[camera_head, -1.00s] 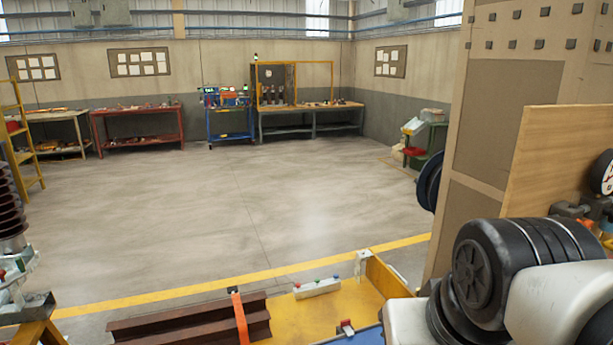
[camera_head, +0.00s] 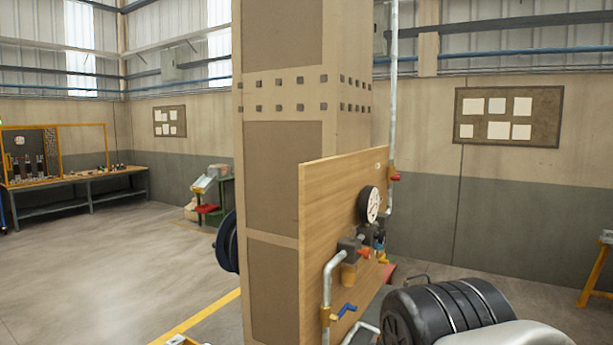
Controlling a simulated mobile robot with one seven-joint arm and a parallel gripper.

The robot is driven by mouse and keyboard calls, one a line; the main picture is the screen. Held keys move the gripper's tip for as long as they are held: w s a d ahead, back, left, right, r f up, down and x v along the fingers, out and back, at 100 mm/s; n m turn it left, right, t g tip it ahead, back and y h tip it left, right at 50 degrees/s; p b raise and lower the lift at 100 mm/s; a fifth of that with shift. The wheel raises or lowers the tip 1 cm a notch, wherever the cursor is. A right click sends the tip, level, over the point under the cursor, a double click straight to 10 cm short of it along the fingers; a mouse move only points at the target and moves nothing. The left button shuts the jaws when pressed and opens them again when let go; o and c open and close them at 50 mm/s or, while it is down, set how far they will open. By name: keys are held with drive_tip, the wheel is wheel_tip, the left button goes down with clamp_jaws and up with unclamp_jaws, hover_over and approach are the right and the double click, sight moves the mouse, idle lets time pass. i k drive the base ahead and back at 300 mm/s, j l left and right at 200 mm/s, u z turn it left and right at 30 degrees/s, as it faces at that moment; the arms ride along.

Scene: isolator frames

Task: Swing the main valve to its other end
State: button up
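A wooden board (camera_head: 318,215) on the near side of a tall column carries pipework, seen at a steep angle. A blue lever handle (camera_head: 346,311) sits low on the board beside a grey pipe (camera_head: 327,287) with brass fittings. Grey fittings (camera_head: 350,246) with a red-orange part are higher up, below a round white gauge (camera_head: 370,205). I cannot tell for sure which part is the main valve. My arm's black and white links fill the bottom right and hide part of the lower pipework. My gripper is not in view.
The beige column (camera_head: 283,190) stands in the middle, with a dark blue round reel (camera_head: 228,243) on its left side. Open floor (camera_head: 120,265) with a yellow line lies to the left. A workbench (camera_head: 80,180) stands far left. A yellow trestle (camera_head: 597,270) stands at the right.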

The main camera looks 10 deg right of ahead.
sight(396, 178)
drive_tip(key=z, duration=0.75)
drive_tip(key=i+l, duration=0.55)
